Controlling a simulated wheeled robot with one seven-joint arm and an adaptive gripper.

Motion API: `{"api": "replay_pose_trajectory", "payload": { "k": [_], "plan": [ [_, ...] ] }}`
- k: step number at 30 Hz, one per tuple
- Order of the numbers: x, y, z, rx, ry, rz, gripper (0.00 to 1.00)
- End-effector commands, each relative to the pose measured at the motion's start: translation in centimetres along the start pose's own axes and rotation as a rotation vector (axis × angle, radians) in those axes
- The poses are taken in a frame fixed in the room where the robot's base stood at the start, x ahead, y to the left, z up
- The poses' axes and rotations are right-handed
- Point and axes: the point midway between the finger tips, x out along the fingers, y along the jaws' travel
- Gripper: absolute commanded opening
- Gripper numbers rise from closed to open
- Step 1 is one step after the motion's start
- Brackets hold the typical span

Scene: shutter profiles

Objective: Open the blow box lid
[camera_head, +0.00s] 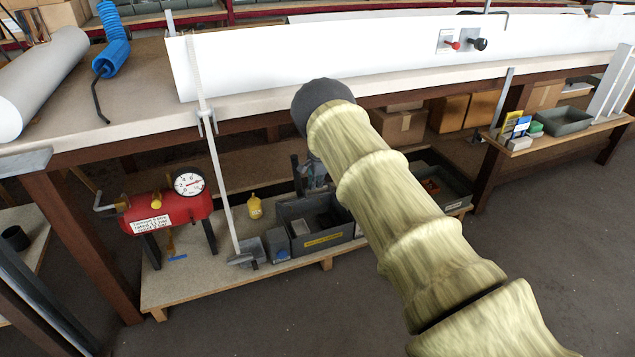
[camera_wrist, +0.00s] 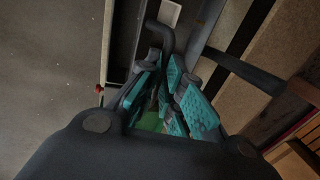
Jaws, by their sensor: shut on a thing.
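My gripper (camera_wrist: 165,92) shows its teal-padded fingers in the wrist view, closed around a dark curved handle (camera_wrist: 164,32). The handle's lower end is hidden between the fingers. In the head view my own arm hides most of the gripper, which is low over the lower shelf by a dark grey box (camera_head: 330,240) with a yellow label. I cannot tell whether this is the blow box or whether the handle belongs to its lid. A green patch (camera_wrist: 152,122) shows between the fingers in the wrist view.
A long white profile (camera_head: 350,55) lies on the table above. A slanted pale rod (camera_head: 218,165) crosses the left. The front floor is clear.

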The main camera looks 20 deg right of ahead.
Motion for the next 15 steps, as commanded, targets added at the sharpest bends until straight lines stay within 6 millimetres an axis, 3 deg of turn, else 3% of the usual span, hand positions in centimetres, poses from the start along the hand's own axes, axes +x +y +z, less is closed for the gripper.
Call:
{"api": "replay_pose_trajectory", "payload": {
  "k": [1, 4, 5, 8, 15],
  "plan": [
    [1.0, 0.1, 0.8, 0.002, -0.007, -0.005, 0.0],
    [1.1, 0.2, 0.7, 0.004, -0.007, -0.005, 0.0],
    [1.1, 0.2, 0.7, 0.004, -0.007, -0.005, 0.14],
    [1.0, 0.2, 0.6, 0.003, -0.006, -0.004, 0.32],
    [0.5, 0.3, -0.2, 0.008, -0.002, -0.003, 0.32]
  ]
}}
